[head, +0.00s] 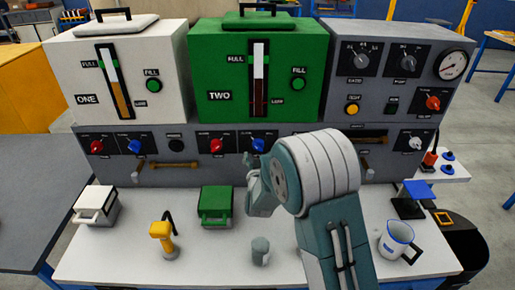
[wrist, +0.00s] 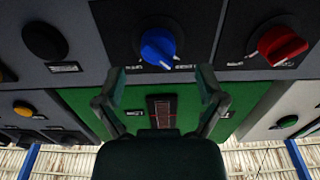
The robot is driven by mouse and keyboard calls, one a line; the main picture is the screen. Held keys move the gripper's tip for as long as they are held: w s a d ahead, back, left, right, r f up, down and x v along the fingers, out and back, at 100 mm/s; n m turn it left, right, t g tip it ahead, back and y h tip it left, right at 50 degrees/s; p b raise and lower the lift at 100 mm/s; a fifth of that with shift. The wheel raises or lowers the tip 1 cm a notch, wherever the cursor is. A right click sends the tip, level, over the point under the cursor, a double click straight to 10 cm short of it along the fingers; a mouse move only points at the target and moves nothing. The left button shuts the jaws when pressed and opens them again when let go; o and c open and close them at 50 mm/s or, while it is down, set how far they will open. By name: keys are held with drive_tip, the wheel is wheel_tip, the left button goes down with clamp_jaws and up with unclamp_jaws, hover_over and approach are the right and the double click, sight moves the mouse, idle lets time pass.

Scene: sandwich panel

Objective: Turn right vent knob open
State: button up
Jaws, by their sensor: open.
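The lower grey panel under the green TWO box (head: 257,80) carries a red knob (head: 216,145) and a blue knob (head: 258,143). In the wrist view, which looks upside down, the blue knob (wrist: 157,47) lies just beyond my fingertips, roughly centred between them, with the red knob (wrist: 283,44) to its right and a black round knob (wrist: 45,42) to its left. Labels beside them are too small to read, so I cannot tell which is the vent knob. My gripper (wrist: 161,80) is open and empty; in the head view my gripper (head: 252,163) is close to the panel, partly hidden by my wrist.
A white ONE box (head: 120,75) stands left, and a grey control box (head: 395,75) with a gauge right. On the white table (head: 130,262) are a green container (head: 215,206), a yellow tool (head: 161,236), a grey cup (head: 260,250) and a white mug (head: 396,240).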

sight(258, 149)
drive_tip(key=w, duration=0.3)
drive_tip(key=shift+w+d, duration=0.15)
drive_tip(key=shift+w, duration=0.45)
drive_tip(key=c, duration=1.2)
